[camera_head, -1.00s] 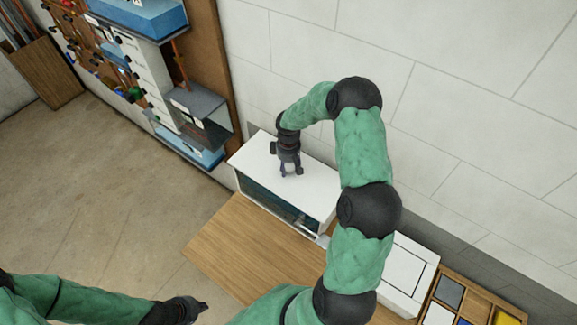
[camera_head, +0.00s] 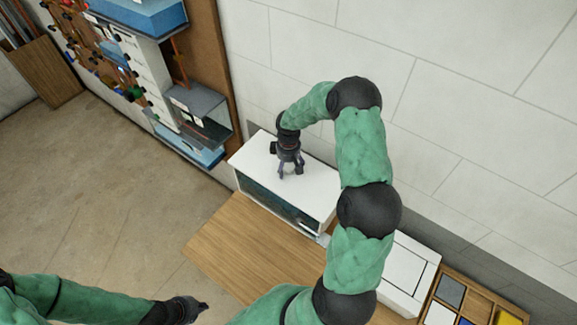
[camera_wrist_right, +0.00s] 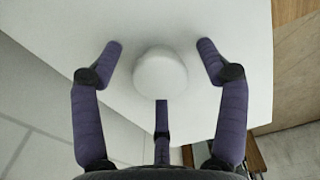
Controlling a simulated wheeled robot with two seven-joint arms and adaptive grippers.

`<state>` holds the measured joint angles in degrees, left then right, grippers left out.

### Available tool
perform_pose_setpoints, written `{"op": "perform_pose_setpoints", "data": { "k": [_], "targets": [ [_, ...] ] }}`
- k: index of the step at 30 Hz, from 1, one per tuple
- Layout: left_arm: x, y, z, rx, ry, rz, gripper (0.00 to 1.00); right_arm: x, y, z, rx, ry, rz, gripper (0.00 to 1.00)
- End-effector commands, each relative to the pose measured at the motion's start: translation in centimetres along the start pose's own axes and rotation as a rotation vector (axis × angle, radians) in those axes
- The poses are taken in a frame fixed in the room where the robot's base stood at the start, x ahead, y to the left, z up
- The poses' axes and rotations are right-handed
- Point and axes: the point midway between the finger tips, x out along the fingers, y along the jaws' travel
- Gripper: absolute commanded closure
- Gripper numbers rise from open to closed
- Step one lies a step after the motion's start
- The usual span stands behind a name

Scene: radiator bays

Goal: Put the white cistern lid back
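The white lid (camera_head: 318,185) lies flat on top of the cistern (camera_head: 272,207), whose front looks dark and glassy. My right gripper (camera_head: 290,172) is over the lid with its fingers spread. In the right wrist view, a round white knob (camera_wrist_right: 160,74) on the lid (camera_wrist_right: 215,20) sits between the three open fingers, with visible gaps around it. My left gripper (camera_head: 194,307) is low in the head view, away from the cistern. Its finger opening is too small to make out.
A wooden bench top (camera_head: 235,250) is clear in front of the cistern. A white box (camera_head: 408,268) and a compartment tray (camera_head: 470,303) stand to the right, partly behind my right arm. Shelving (camera_head: 195,110) stands at the left against the wall.

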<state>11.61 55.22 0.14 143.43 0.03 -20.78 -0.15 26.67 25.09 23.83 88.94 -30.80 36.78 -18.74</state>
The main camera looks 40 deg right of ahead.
Motion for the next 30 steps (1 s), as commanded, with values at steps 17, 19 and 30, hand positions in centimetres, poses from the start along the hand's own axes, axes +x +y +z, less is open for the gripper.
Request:
{"op": "perform_pose_setpoints", "data": {
  "k": [17, 19, 30],
  "targets": [
    [0.0, 0.0, 0.0, 0.0, 0.0, 0.0, 1.0, -6.7, 0.1, -0.1, 0.0, 0.004, 0.003, 0.26],
    [0.0, 0.0, 0.0, 0.0, 0.0, 0.0, 1.0, -8.0, 0.0, -0.1, 0.0, 0.002, 0.002, 0.26],
    [0.0, 0.0, 0.0, 0.0, 0.0, 0.0, 1.0, -11.8, 0.0, 0.0, 0.0, 0.0, -0.001, 0.26]
  ]
}}
